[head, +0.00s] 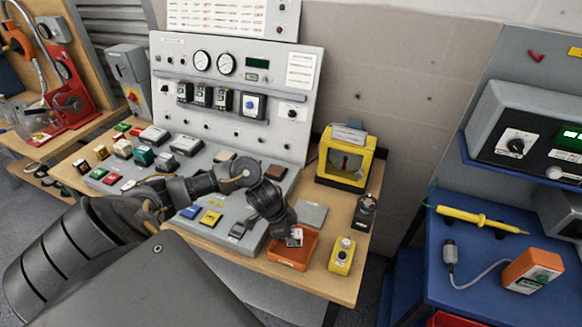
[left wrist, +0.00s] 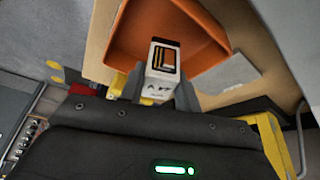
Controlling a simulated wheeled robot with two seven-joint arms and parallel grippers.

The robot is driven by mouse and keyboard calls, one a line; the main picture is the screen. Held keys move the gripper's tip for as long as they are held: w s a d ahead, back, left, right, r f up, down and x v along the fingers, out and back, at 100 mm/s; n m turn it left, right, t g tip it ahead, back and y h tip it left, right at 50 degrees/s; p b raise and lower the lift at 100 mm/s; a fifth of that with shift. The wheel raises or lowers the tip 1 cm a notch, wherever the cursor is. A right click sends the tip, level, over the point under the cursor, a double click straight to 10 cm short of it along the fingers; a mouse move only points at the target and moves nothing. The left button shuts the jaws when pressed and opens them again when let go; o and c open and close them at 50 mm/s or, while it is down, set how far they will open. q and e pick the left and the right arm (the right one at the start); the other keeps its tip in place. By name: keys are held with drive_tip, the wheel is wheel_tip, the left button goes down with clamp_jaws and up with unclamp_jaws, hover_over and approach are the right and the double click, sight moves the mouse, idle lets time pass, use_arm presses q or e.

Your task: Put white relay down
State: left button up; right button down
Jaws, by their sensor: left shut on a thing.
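A small white relay (left wrist: 163,62) with a dark and orange face shows in the left wrist view, between the fingers of my left gripper (left wrist: 163,92). The gripper is shut on it. In the head view my left gripper (head: 290,236) reaches down over an orange tray (head: 290,259) at the front of the wooden bench, and the relay (head: 295,237) is partly hidden by the fingers. The orange tray (left wrist: 124,38) lies behind the relay in the wrist view. I cannot tell whether the relay touches the tray floor. My right gripper does not show.
A yellow button box (head: 342,256) stands right of the tray, and a grey plate (head: 311,214) lies behind it. A yellow-framed box (head: 345,158) stands farther back. A panel with gauges (head: 228,90) rises behind several coloured modules. A blue bench (head: 480,265) is at the right.

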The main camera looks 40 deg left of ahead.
use_arm(q)
wheel_tip(320, 180, down, 2)
drive_tip(key=shift+f, duration=0.4)
drive_tip(key=shift+f, duration=0.15)
drive_tip(key=o, duration=1.1)
drive_tip(key=shift+s+r, duration=0.1)
drive_tip(key=shift+r, duration=0.25)
drive_tip(key=v, duration=1.1)
drive_tip(key=shift+s+r, duration=0.1)
drive_tip(key=shift+r, duration=0.15)
